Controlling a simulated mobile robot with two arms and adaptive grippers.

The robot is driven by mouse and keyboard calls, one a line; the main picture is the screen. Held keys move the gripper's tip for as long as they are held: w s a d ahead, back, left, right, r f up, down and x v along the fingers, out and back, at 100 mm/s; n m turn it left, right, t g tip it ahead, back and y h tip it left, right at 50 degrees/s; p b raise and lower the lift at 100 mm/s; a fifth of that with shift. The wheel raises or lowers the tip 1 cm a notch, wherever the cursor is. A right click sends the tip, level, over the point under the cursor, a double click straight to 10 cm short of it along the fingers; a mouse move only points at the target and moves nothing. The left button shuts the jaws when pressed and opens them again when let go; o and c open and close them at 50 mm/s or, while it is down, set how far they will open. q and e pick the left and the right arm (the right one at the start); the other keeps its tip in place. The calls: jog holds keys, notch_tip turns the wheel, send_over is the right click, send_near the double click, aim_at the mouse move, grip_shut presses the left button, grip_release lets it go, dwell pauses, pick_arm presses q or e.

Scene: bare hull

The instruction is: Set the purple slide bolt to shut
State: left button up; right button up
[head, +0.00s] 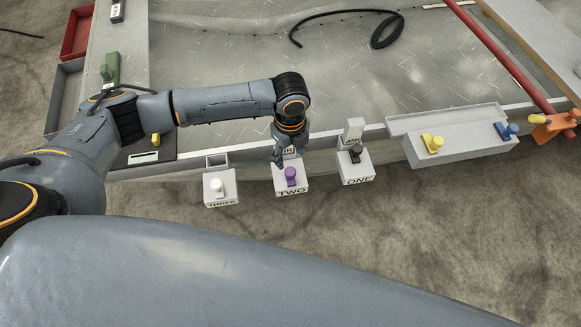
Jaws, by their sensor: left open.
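The purple slide bolt (291,176) sits on a white block labelled TWO (291,190) at the near edge of the table, in the middle of the head view. My left gripper (282,160) is open and points down just behind and above the purple bolt. Whether its fingers touch the bolt cannot be told. The gripper partly hides a label plate behind the bolt. My right gripper is out of view.
A white knob (218,186) on block THREE is to the left, a dark knob (355,154) on block ONE to the right. A grey panel with a yellow handle (432,143) and blue handle (506,131) is further right. A black cable (345,13) lies behind.

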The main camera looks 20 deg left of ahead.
aim_at(290, 171)
pick_arm(q)
notch_tip(290, 171, down, 9)
jog(key=shift+r, duration=0.2)
grip_shut()
